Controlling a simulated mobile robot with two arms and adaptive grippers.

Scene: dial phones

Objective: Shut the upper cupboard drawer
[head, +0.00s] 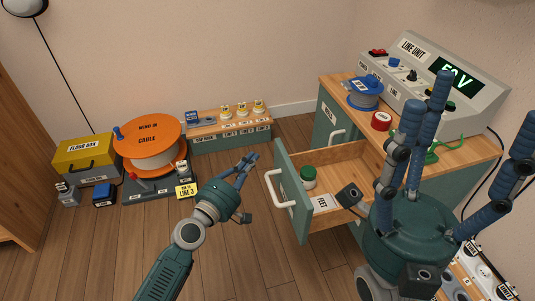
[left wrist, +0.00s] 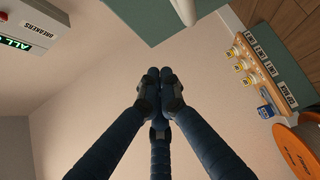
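The upper cupboard drawer (head: 290,190) stands pulled out, with a teal front and a white handle (head: 280,192). Inside it are a green-lidded jar (head: 308,177) and a white card. The teal cupboard (head: 325,110) has a wooden top. My left gripper (head: 250,160) is just left of the drawer front, apart from it. In the left wrist view its fingers (left wrist: 155,85) meet at the tips with nothing between them; a teal panel with a white handle shows at the top. My right gripper (head: 462,125) has its fingers spread, empty, in front of the cupboard's right part, hiding some of it.
An orange cable reel (head: 150,132), a yellow floor box (head: 83,158) and a low teal shelf unit (head: 230,136) stand at the back left.

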